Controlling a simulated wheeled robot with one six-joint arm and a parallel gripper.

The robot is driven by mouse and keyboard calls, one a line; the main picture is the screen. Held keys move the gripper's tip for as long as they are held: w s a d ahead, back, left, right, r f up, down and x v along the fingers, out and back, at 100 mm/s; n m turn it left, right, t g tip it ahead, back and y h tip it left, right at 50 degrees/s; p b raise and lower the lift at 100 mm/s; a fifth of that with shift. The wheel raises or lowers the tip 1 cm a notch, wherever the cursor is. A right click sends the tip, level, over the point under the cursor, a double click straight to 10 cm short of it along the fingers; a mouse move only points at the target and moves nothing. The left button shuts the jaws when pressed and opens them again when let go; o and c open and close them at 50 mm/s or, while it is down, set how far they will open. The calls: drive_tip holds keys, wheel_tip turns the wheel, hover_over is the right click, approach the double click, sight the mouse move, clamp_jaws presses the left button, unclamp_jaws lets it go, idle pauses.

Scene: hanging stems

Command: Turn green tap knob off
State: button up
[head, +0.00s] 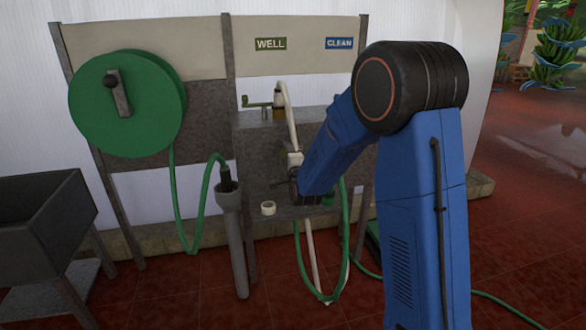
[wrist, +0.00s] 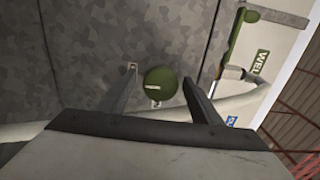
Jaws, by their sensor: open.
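The green tap knob (wrist: 160,83) is a round green disc with a small pale label, in front of the mottled grey panel in the wrist view. My gripper (wrist: 161,90) is open, with one dark finger to each side of the knob. Gaps show between the knob and both fingers; how deep it sits between them I cannot tell. In the head view my gripper (head: 293,187) is at the grey panel, low and right of centre, and the knob is hidden or not clearly distinguishable there.
A green lever tap (head: 257,104) is under the WELL sign (head: 271,43); the CLEAN sign (head: 339,43) is to the right. A pale hose (head: 290,115) runs down close to my gripper. Green hose (head: 298,255) loops below. A green reel (head: 122,103) and grey sink (head: 45,225) stand left.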

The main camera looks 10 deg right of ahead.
drive_tip(key=s, duration=1.6)
drive_tip(key=shift+s, duration=0.1)
drive_tip(key=s+d+n+g, duration=0.3)
drive_tip(key=s+n+g, duration=0.3)
drive_tip(key=s, duration=1.4)
drive_tip(key=s+d+n+g, duration=0.4)
drive_tip(key=s+n+g, duration=0.3)
drive_tip(key=s+n, duration=0.5)
drive_tip(key=s, duration=0.8)
drive_tip(key=shift+r, duration=0.15)
drive_tip(key=shift+d, duration=0.1)
drive_tip(key=shift+c, duration=0.3)
